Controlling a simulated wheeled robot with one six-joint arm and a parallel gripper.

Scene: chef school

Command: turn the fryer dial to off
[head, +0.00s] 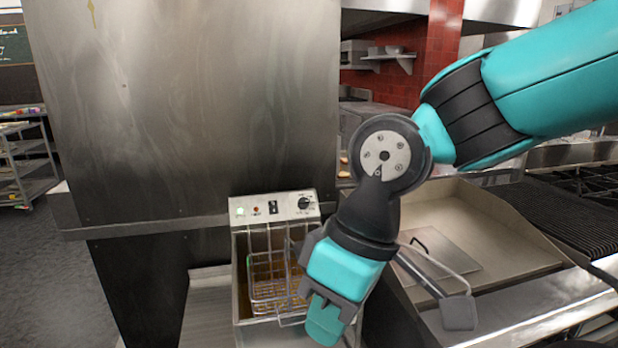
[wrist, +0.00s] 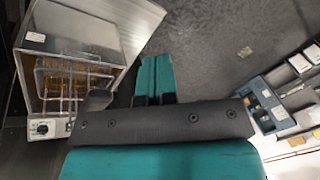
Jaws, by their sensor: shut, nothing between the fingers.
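The fryer (head: 240,300) stands at the lower middle of the head view, with a metal control panel (head: 240,211) along its back. The black dial (head: 305,203) is at the panel's right end, under small markings too small to read. In the wrist view the fryer (wrist: 100,32) is at the left, with the dial (wrist: 42,129) at its lower left. My gripper (head: 322,332) is shut and empty, pointing down in front of the panel, at the right of the fryer basket and apart from the dial. Its teal fingers (wrist: 155,80) lie together in the wrist view.
A wire basket (head: 268,278) sits in the fryer, close to my gripper. A green light (head: 240,211) and a black switch (head: 273,207) share the panel. A tall steel cabinet (head: 190,110) rises behind. A griddle (head: 490,235) lies to the right.

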